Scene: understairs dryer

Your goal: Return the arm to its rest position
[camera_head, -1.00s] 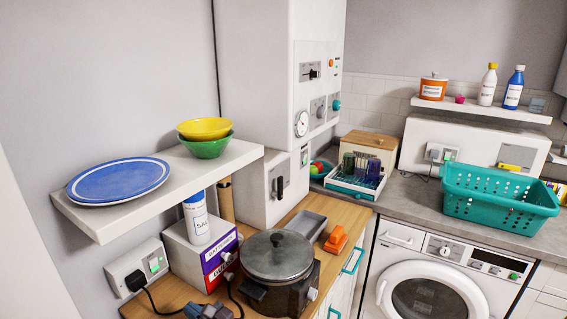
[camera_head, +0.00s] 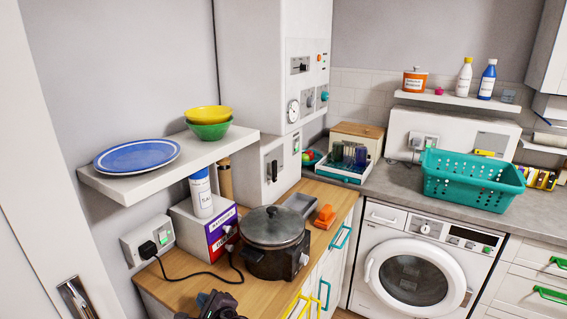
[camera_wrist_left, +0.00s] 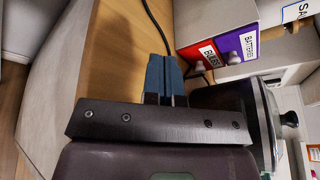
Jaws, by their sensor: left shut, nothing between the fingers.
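My left gripper (camera_head: 212,304) shows at the bottom edge of the head view, dark and partly cut off, by the front of the wooden counter (camera_head: 185,268). In the left wrist view its two blue-grey fingers (camera_wrist_left: 165,76) are together with nothing between them, over the bare wooden top. The slow cooker (camera_head: 272,240) stands close by on the counter, and its dark side also shows in the wrist view (camera_wrist_left: 232,98). My right gripper is not in view.
A box with purple and red labels (camera_head: 205,228) and a black cable lie behind the gripper. A wall shelf (camera_head: 150,185) with a blue plate (camera_head: 137,156) and bowls overhangs the counter. A yellow frame (camera_head: 302,306) and teal handles are at the counter's front. A washer-dryer (camera_head: 410,275) stands right.

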